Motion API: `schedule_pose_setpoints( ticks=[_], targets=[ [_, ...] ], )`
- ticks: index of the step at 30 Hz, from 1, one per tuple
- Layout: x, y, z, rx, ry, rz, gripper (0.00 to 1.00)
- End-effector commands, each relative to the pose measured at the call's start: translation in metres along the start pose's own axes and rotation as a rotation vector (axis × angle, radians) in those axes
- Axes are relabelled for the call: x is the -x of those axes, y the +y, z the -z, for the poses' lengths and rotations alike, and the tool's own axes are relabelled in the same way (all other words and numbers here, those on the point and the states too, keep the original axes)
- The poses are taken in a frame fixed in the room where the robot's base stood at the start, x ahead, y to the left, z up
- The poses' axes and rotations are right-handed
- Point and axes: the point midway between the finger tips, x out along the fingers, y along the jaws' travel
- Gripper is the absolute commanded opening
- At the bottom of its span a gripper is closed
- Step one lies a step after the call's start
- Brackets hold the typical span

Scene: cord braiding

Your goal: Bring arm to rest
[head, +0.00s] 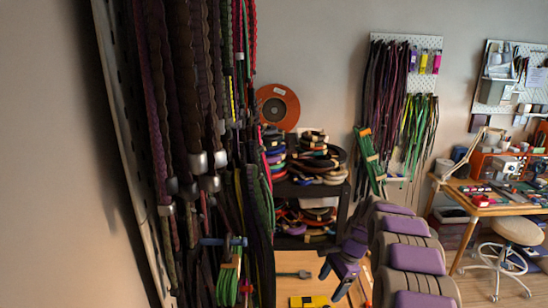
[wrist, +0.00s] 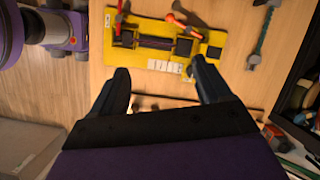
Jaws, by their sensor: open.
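My arm, with purple and grey segments, reaches away from the lower right of the head view. My gripper (head: 331,282) is at its far end, pointing down and left above a wooden surface. In the wrist view my gripper (wrist: 160,72) has its two dark fingers spread apart with nothing between them. A yellow board (wrist: 198,50) lies on the wooden tabletop (wrist: 245,85) beyond the fingertips. The board carries dark and white parts and red-handled tools. Its yellow edge also shows in the head view (head: 309,301), below my gripper.
Braided cords (head: 195,90) hang close on the left. A dark shelf (head: 285,190) with coiled cords stands behind my gripper. A pegboard (head: 425,80) with straps hangs on the wall.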

Motion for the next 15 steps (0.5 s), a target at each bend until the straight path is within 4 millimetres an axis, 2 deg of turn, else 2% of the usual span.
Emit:
schedule_pose_setpoints(
  ticks=[1,6,15],
  targets=[
    [0.011,0.008,-0.013,0.041,0.007,-0.005,0.78],
    [0.038,0.042,-0.052,0.186,0.026,-0.038,0.78],
    [0.074,0.115,-0.112,0.441,0.062,-0.101,0.78]
  ],
)
